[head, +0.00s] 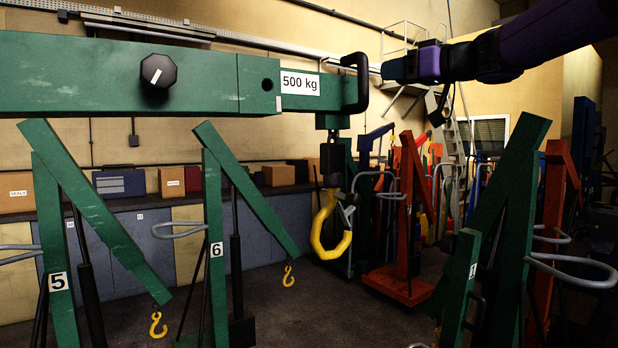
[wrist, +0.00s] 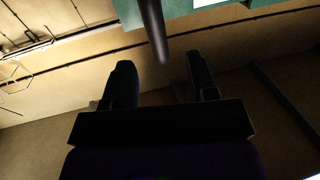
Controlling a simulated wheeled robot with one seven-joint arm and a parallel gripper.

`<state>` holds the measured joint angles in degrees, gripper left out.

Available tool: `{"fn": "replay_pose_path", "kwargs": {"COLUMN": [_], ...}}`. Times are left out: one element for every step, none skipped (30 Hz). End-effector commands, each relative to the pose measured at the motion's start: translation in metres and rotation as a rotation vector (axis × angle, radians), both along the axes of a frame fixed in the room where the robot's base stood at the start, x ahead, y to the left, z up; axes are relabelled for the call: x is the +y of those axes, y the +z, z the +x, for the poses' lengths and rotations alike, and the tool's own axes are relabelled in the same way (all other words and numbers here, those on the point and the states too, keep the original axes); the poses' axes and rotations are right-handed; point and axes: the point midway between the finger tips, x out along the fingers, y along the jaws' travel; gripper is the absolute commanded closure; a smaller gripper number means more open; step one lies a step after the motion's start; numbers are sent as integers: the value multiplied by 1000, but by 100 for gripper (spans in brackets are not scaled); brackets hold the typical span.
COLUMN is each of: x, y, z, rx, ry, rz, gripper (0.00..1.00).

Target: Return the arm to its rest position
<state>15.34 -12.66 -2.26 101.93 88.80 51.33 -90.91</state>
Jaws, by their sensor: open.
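My arm (head: 540,40), dark with purple parts, reaches in from the upper right of the head view. My gripper (head: 385,69) is just right of a black C-shaped handle (head: 361,84) on the end of a green boom (head: 200,78) marked 500 kg. A small gap shows between them. In the wrist view the two dark fingers stand wide apart with nothing held. The handle (wrist: 152,25) comes down from the top, its lower end in line with the space between the fingertips. Any depth gap there is hard to judge.
A black knob (head: 158,71) sits on the boom, and a yellow hook (head: 330,225) hangs below its end. Green cranes stand at left (head: 216,230) and right (head: 500,220). A red crane (head: 406,220) and a ladder (head: 455,150) stand behind.

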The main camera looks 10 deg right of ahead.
Motion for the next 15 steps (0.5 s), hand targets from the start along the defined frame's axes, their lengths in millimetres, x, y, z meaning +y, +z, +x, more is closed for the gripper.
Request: {"fn": "replay_pose_path", "kwargs": {"x": [1, 2, 5, 9, 12, 19, 24, 29, 36, 41, 45, 50, 53, 55, 57], "y": [-1, -3, -7, -12, -19, -30, -40, -52, -69, -83, -97, -115, -129, -143, -161], "z": [-1, -2, -6, -10, -14, -22, -30, -38, -51, -61, -71, -86, -97, -107, -122], "rx": [5, 13, 32, 52, 80, 127, 169, 216, 286, 337, 392, 463, 513, 563, 628], "ry": [2, 4, 7, 11, 16, 22, 27, 29, 30, 29, 24, 13, 3, -9, -32], "rz": [-1, -2, -2, -5, -7, -11, -15, -21, -28, -36, -43, -54, -64, -74, -88], "gripper": [47, 47, 47, 47, 47, 47, 47, 47, 47, 47, 47, 47, 47, 47, 47]}}
